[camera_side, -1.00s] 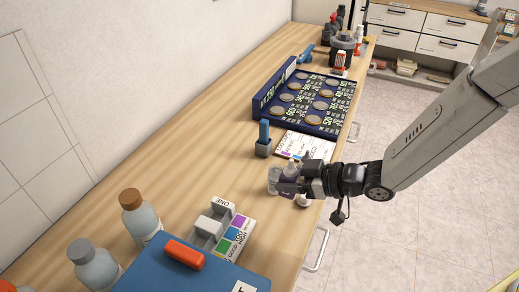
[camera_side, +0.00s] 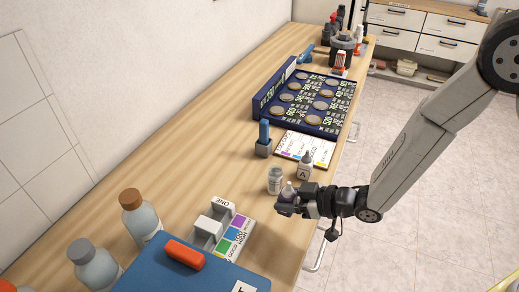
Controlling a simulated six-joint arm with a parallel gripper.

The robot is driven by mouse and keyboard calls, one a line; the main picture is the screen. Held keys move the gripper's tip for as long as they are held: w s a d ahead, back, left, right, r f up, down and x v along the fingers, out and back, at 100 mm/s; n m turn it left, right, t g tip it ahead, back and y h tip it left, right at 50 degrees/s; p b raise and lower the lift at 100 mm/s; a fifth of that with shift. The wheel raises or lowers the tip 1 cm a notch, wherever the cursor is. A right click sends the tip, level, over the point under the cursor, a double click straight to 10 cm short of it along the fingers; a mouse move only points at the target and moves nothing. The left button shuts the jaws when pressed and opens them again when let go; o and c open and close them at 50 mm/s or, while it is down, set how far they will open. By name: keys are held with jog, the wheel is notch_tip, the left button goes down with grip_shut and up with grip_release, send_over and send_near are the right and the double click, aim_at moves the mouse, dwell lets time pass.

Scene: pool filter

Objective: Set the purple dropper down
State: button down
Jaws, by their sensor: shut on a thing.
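My gripper (camera_side: 285,203) is near the front edge of the bench, shut on the purple dropper (camera_side: 289,189). Only the dropper's pale top shows clearly above the dark fingers, with a trace of purple beside them; the rest is hidden. I cannot tell whether its base touches the bench. A small clear vial (camera_side: 275,181) stands just behind and left of the gripper.
A grey holder with a coloured chart (camera_side: 232,236) lies in front and left, near a blue case (camera_side: 190,270) with an orange handle. A test card (camera_side: 306,148), a blue tool in a block (camera_side: 264,140) and a navy tray (camera_side: 262,118) are behind. Bare wood lies left of the vial.

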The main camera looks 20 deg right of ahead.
jog(key=shift+f, duration=1)
jog(key=shift+f, duration=1.75)
jog(key=shift+f, duration=0.15)
jog(key=shift+c, duration=0.8)
grip_release()
jog(key=shift+r, duration=0.2)
jog(key=v, duration=1.2)
jog(key=shift+f, duration=0.1)
